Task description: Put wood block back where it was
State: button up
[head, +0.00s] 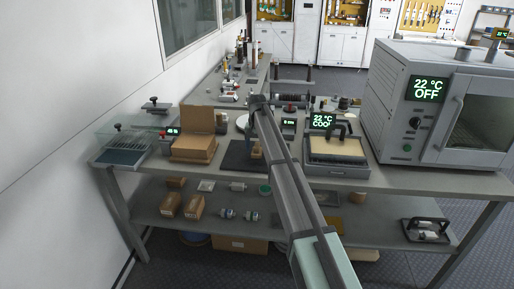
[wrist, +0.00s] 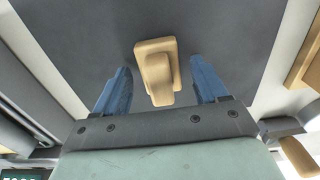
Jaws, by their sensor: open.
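The wood block (wrist: 157,68) is tan, with a wide flat part and a narrower part pointing toward my gripper. It is over a dark mat in the wrist view. My gripper (wrist: 160,66) is open, with one blue finger on each side of the block and a visible gap on both sides. Whether the block touches the mat is hard to tell. In the head view my arm hides most of the gripper; a small tan patch beside it on the dark mat (head: 236,160) may be the block.
An open cardboard box (head: 193,150) stands left of the mat. A device reading 22 °C COOL (head: 336,150) is on the right, with a large oven (head: 435,105) reading OFF beyond it. A glass-sided tray (head: 122,148) is at the far left. The lower shelf holds small boxes (head: 194,207).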

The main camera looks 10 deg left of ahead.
aim_at(257, 145)
jog(key=shift+r, duration=0.15)
notch_tip(257, 145, up, 12)
dwell(0.6)
